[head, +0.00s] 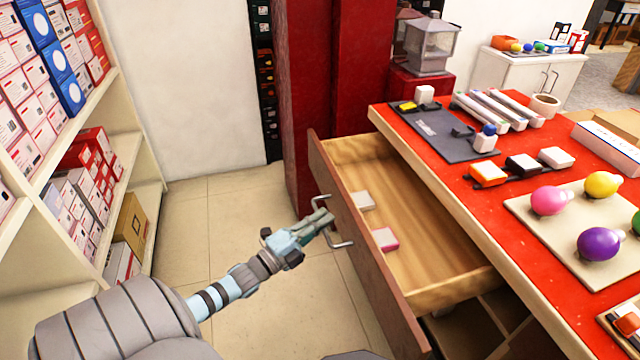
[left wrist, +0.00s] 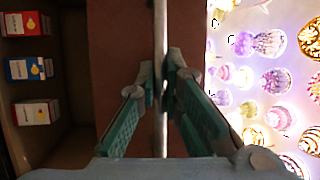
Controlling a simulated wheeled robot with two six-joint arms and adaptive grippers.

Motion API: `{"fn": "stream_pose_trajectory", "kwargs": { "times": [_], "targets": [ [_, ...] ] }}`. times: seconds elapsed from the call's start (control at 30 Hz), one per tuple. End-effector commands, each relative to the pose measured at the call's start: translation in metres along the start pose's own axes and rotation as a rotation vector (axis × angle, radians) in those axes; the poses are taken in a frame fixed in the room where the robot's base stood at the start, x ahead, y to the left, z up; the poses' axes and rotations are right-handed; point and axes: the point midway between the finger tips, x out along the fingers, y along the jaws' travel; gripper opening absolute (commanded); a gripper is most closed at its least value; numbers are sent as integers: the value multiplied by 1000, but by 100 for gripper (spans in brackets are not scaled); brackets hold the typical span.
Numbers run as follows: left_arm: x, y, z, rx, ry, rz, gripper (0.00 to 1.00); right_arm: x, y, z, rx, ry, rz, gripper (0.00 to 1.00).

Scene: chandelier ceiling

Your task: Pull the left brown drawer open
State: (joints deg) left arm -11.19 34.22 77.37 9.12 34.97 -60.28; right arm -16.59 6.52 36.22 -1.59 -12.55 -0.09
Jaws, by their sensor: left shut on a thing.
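The brown drawer (head: 365,255) under the red-topped counter is pulled well out, and its pale wooden inside shows. A white box (head: 361,200) and a pink-and-white box (head: 384,239) lie in it. My left gripper (head: 322,220) is at the metal handle (head: 343,244) on the drawer's front, shut on it. In the left wrist view the fingers (left wrist: 163,92) close around the handle bar (left wrist: 160,25), with the brown front (left wrist: 120,60) behind. The fingers hide part of the handle. My right gripper is not in view.
The red counter (head: 515,225) holds bulbs, small boxes and a dark mat (head: 430,128). Shelves (head: 135,200) with many boxes stand at left. A red pillar (head: 315,90) rises behind the drawer. Tiled floor (head: 220,220) is clear between shelves and drawer.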

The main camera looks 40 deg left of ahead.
Motion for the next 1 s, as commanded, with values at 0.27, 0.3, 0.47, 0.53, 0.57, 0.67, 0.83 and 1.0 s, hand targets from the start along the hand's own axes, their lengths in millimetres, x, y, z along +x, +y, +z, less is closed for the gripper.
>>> {"fn": "stream_pose_trajectory", "kwargs": {
  "times": [0.27,0.3,0.47,0.53,0.57,0.67,0.83,1.0],
  "targets": [
    [-2,1,1,-1,-4,2,16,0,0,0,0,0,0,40],
    [-2,1,1,-1,-4,2,22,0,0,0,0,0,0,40],
    [-1,0,1,0,-3,1,29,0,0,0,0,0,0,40],
    [-1,0,1,0,-3,1,29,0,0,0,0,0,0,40],
    [-1,0,1,0,-3,1,29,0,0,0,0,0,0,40],
    [-3,0,1,0,-3,1,29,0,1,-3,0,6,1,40],
    [-30,1,0,0,-3,5,29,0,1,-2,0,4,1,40],
    [-78,1,0,0,-3,7,29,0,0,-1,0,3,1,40]
  ]
}}
